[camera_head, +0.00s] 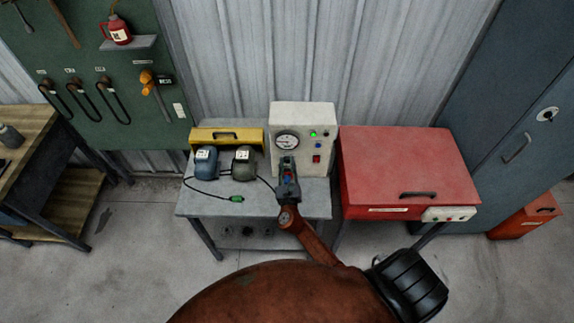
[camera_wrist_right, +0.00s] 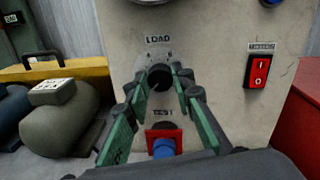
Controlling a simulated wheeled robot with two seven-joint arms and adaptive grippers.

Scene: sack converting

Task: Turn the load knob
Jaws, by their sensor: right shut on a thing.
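The load knob (camera_wrist_right: 159,76) is a dark round knob under the label LOAD on the pale front of the test box (camera_head: 304,114). My right gripper (camera_wrist_right: 160,82) is shut on the knob, with one green-padded finger on each side of it. In the head view my right gripper (camera_head: 287,163) reaches up to the box front, below the dial gauge (camera_head: 287,141), and hides the knob. The knob's pointer mark cannot be made out. My left gripper is not in view.
A red rocker switch (camera_wrist_right: 259,70) is right of the knob, and a red socket with a blue part (camera_wrist_right: 164,149) sits below it. Blue (camera_head: 206,164) and grey-green (camera_head: 244,164) motors stand left on the bench (camera_head: 200,207). A red cabinet (camera_head: 405,165) stands right.

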